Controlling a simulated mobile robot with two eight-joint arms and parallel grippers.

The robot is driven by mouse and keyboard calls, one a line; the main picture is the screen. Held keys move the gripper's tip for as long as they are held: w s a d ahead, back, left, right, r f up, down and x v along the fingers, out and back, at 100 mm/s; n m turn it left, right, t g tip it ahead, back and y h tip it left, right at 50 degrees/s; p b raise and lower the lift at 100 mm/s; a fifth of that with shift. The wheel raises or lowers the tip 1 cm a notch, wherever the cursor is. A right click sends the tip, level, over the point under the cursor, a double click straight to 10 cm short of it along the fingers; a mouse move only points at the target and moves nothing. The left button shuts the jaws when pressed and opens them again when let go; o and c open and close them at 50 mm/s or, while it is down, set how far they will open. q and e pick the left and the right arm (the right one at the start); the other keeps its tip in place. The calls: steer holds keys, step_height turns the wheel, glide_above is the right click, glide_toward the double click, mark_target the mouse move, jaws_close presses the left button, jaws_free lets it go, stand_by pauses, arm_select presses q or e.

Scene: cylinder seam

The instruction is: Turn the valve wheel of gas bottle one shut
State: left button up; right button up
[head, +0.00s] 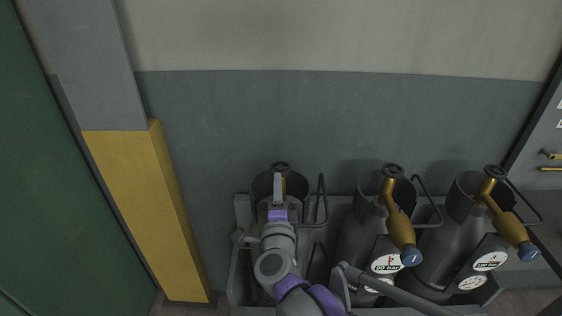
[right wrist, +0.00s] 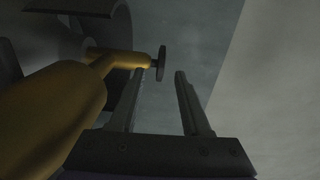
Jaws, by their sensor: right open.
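The leftmost gas bottle (head: 262,187) stands in the rack with its small dark valve wheel (head: 280,166) on top. I cannot read a number on it, as my right arm hides most of its front. My right gripper (head: 277,188) is over this bottle, just in front of the wheel. In the right wrist view the gripper (right wrist: 160,78) is open and empty. The valve wheel (right wrist: 161,63) shows edge-on just beyond the fingertips, nearer the left finger. Its brass stem (right wrist: 125,62) comes in from the left. Contact cannot be told. My left gripper is out of view.
Two more bottles (head: 369,213) (head: 464,202) with brass regulators and gauges stand to the right in the grey rack (head: 243,215). A bent dark bar (head: 322,200) rises beside the leftmost bottle. A yellow-and-grey post (head: 150,210) stands at left. The wall above is clear.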

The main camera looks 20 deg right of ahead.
mark_target(280, 163)
steer(key=shift+m+h, duration=0.3)
steer(key=shift+m, duration=0.1)
steer(key=x, duration=1.1)
steer(key=shift+d, duration=0.2)
steer(key=shift+s, duration=0.1)
jaws_close()
